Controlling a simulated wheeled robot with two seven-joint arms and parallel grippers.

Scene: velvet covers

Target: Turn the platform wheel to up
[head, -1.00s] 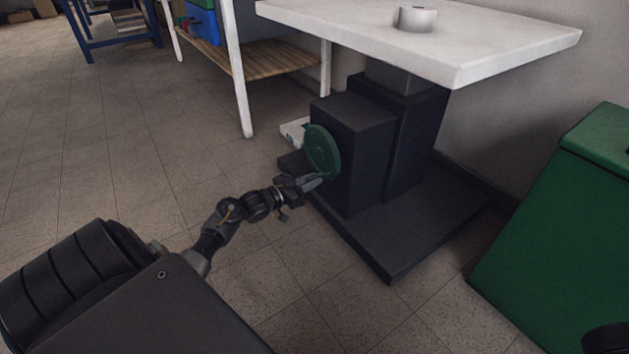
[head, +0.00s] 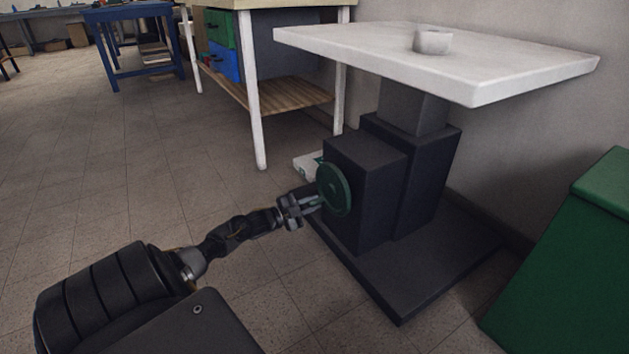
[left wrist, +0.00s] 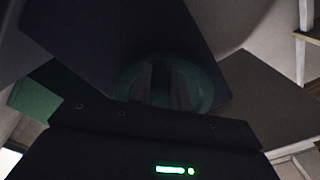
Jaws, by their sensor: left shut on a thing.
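The green platform wheel (head: 336,189) is mounted on the left side of the dark lift column (head: 372,180). The column carries a white platform (head: 520,62) and stands on a flat dark base. My left gripper (head: 314,201) reaches in from the left and is shut on the wheel at its near left rim. In the left wrist view the wheel (left wrist: 208,88) appears as a dim green disc behind the dark fingers (left wrist: 165,85). That view is dark, and the exact contact is hard to see. My right gripper does not show.
A green box (head: 575,270) stands at the lower right. A white-legged workbench (head: 258,120) with blue and green drawers stands behind, with a blue table (head: 118,50) farther back. The floor at left is clear.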

